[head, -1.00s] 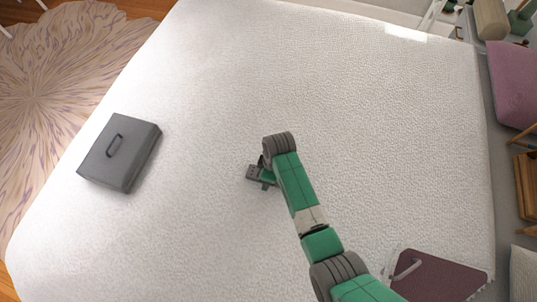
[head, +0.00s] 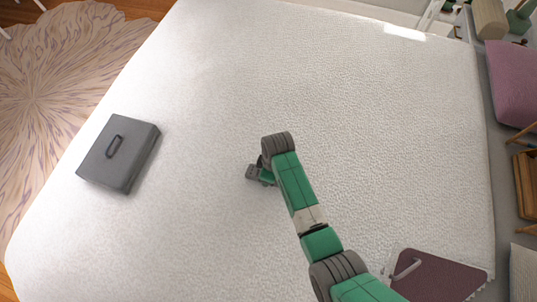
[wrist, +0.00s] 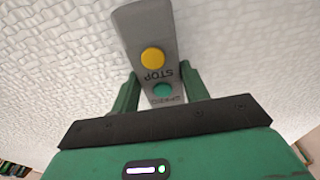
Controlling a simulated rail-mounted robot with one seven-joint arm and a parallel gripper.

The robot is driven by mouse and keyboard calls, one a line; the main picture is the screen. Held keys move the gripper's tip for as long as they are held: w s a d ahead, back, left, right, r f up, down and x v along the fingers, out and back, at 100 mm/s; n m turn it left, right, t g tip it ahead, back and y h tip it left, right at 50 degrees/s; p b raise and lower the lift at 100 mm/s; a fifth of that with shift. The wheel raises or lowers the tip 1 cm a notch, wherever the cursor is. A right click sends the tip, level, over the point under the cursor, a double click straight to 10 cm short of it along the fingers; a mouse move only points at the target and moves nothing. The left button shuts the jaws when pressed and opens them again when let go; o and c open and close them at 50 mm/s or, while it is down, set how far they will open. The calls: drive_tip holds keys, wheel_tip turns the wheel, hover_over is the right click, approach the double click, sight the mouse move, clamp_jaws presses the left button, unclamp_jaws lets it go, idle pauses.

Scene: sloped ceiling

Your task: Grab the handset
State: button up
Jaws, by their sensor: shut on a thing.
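The handset (wrist: 147,32) is a grey, narrow slab with a yellow button above the word STOP and a green button nearer my palm. My gripper (wrist: 158,76) has its two green fingers on either side of the handset's near part, shut on it. In the head view the handset (head: 252,171) shows as a small grey piece beside my gripper (head: 266,177), near the middle of the white textured surface (head: 220,240). My wrist hides part of it there. I cannot tell whether it is clear of the surface.
A dark grey flat case with a handle (head: 128,170) lies at the left. A maroon flat panel with a pale handle (head: 445,280) is at the lower right, near my arm. A pink cushion (head: 515,85) is at the right edge. The white surface around my gripper is clear.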

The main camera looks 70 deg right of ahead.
wheel_tip(320, 180, up, 3)
drive_tip(key=shift+p, duration=0.5)
drive_tip(key=s+a+p, duration=0.1)
drive_tip(key=s+a, duration=0.1)
drive_tip(key=s, duration=0.2)
drive_tip(key=s+a+p, duration=0.1)
drive_tip(key=s+a, duration=0.2)
drive_tip(key=s, duration=0.2)
drive_tip(key=s+a+r+p, duration=0.1)
drive_tip(key=s+a, duration=0.1)
drive_tip(key=s, duration=0.3)
drive_tip(key=shift+s+a, duration=0.1)
drive_tip(key=shift+a, duration=0.1)
